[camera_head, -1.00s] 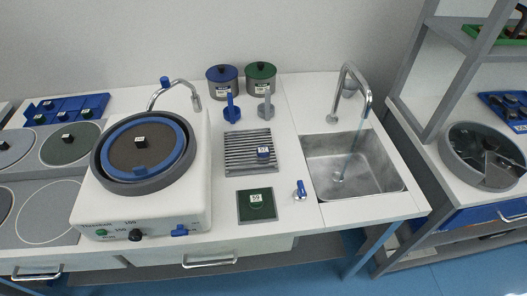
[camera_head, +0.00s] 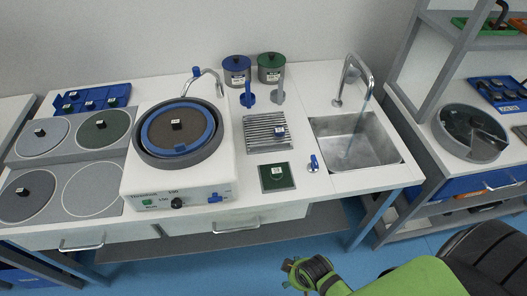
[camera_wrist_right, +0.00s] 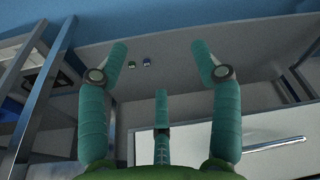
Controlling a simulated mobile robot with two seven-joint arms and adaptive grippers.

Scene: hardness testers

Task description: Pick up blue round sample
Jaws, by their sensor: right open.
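I cannot pick out the blue round sample with certainty. A small blue piece (camera_head: 280,131) with a label lies on the grey slatted rack (camera_head: 262,144) in the head view. In the right wrist view, two tiny round pieces, one greenish (camera_wrist_right: 130,64) and one bluish (camera_wrist_right: 146,62), sit on a grey surface, too small to identify. My right gripper (camera_head: 308,272) is low in front of the table, apart from everything on top. In the right wrist view its teal fingers (camera_wrist_right: 165,72) are spread wide with nothing between them. My left gripper is not in view.
Drawer handles (camera_head: 82,247) stick out in front. A shelf unit (camera_head: 440,60) stands at the right.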

